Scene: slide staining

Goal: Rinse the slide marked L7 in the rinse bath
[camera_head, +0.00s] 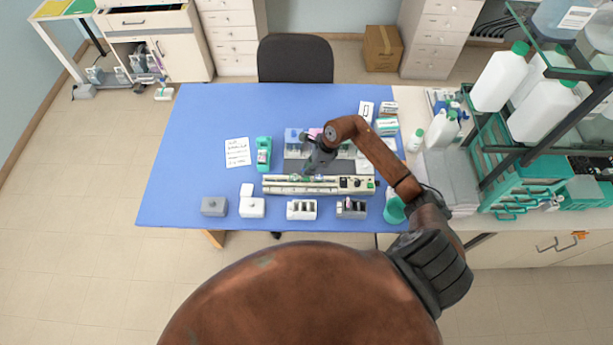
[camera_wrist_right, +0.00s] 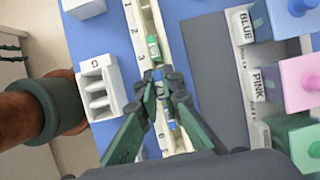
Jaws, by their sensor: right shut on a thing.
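My right gripper (camera_head: 307,172) is over the long cream numbered rail (camera_head: 275,185) on the blue table. In the right wrist view its fingers (camera_wrist_right: 158,82) are closed on a narrow thing at the rail, mostly hidden by the fingers; it looks like a slide, but no mark can be read. Another small piece with a green and white end (camera_wrist_right: 153,47) lies in the rail beside the numbers 2 and 3. I cannot tell which container is the rinse bath. I see no readable L7. My left gripper is out of view.
Baths labelled BLUE (camera_wrist_right: 290,18) and PINK (camera_wrist_right: 295,82) stand behind the rail, with a green-lidded one (camera_wrist_right: 295,140) beside them. White (camera_head: 301,209) and grey (camera_head: 351,209) slotted racks stand in front. The left part of the blue table (camera_head: 190,150) is mostly free.

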